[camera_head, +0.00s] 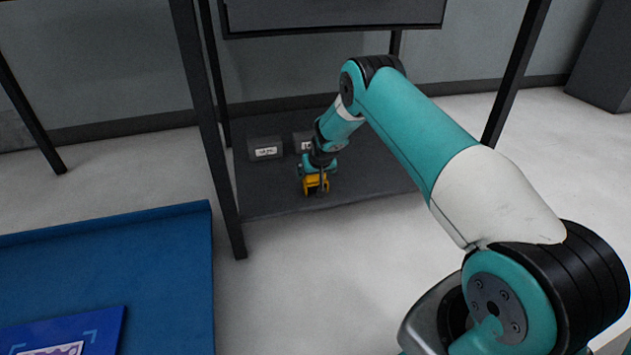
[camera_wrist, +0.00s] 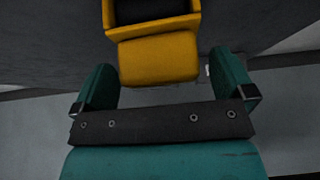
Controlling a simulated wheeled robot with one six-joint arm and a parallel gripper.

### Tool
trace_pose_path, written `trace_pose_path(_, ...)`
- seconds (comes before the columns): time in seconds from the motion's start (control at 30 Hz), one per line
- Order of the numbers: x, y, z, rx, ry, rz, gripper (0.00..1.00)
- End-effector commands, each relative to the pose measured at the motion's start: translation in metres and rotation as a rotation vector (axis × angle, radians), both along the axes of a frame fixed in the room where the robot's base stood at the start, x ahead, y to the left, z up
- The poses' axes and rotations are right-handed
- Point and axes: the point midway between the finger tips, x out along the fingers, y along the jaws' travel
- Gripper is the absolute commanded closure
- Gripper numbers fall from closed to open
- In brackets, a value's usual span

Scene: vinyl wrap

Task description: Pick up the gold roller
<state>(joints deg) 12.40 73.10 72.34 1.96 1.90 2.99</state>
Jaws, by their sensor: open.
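A gold-yellow object (camera_head: 316,187), which I take to be the gold roller, is on the dark lower shelf at my gripper. In the wrist view its solid yellow block (camera_wrist: 158,60) lies between and just ahead of the fingertips, with a yellow frame around a dark recess beyond it. My gripper (camera_head: 315,177) points down at it; in the wrist view my gripper (camera_wrist: 161,64) is open, with one teal finger on each side. A gap shows at the right finger; contact on the left cannot be told. The far end of the object is cut off.
The dark shelf (camera_head: 270,200) has black posts (camera_head: 207,120) and an upper dark panel (camera_head: 330,14). Two dark labelled boxes (camera_head: 265,149) stand behind and left of my gripper. A blue surface (camera_head: 120,260) is at lower left. The pale floor in between is clear.

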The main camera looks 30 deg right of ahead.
Motion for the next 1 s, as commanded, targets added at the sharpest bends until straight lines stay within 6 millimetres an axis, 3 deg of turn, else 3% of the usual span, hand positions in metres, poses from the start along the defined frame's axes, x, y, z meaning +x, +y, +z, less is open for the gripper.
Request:
trace_pose_path(0.03, 0.000, 0.000, 0.000, 0.000, 0.000, 0.000, 0.00)
trace_pose_path(0.27, 0.000, 0.000, 0.000, 0.000, 0.000, 0.000, 0.52)
trace_pose_path(0.57, 0.000, 0.000, 0.006, 0.000, -0.001, 0.000, 0.52)
trace_pose_path(1.0, 0.000, 0.000, 0.089, 0.000, -0.001, 0.000, 0.52)
